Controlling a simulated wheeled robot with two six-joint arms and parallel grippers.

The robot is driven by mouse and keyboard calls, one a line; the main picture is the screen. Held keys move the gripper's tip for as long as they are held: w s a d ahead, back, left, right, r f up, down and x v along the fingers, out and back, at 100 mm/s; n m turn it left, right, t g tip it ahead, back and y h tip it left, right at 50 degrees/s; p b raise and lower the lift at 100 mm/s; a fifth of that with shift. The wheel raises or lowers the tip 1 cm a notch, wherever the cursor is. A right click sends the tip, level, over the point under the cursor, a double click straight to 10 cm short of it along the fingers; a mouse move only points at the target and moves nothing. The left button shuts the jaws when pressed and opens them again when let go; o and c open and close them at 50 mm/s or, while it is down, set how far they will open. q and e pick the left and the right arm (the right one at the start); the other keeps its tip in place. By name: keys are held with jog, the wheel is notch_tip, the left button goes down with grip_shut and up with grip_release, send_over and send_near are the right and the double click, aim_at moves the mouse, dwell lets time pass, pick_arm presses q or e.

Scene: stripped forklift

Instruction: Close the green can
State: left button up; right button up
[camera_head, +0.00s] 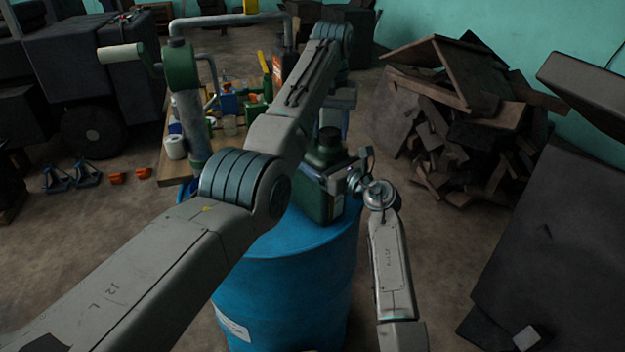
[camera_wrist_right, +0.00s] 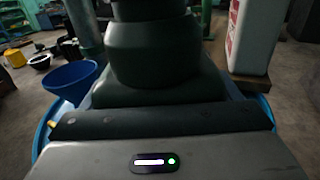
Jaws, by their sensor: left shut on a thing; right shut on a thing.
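The green can (camera_head: 318,205) stands upright on top of a blue barrel (camera_head: 285,285). Its dark cap (camera_head: 330,136) sits at the can's mouth; I cannot tell if it is fully seated. My left gripper (camera_head: 335,124) is above the can, shut on the cap, with its fingers mostly hidden by my left arm. My right gripper (camera_head: 342,178) is at the can's right side, shut on the can. In the right wrist view the can's dark green shoulder (camera_wrist_right: 155,93) fills the middle, with the broad round neck or cap (camera_wrist_right: 153,50) above it.
A workbench (camera_head: 172,170) with bottles and a white roll stands behind on the left. A wood scrap pile (camera_head: 470,120) lies at the right. The right wrist view shows a white container (camera_wrist_right: 258,38) and a blue funnel (camera_wrist_right: 72,80) close by.

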pick_arm(q)
jog(key=m, duration=0.7)
jog(key=shift+m, duration=0.3)
jog(key=m, duration=0.3)
jog(key=shift+m, duration=0.4)
jog(key=m, duration=0.5)
jog(key=o, duration=1.1)
jog(key=shift+r, duration=2.2)
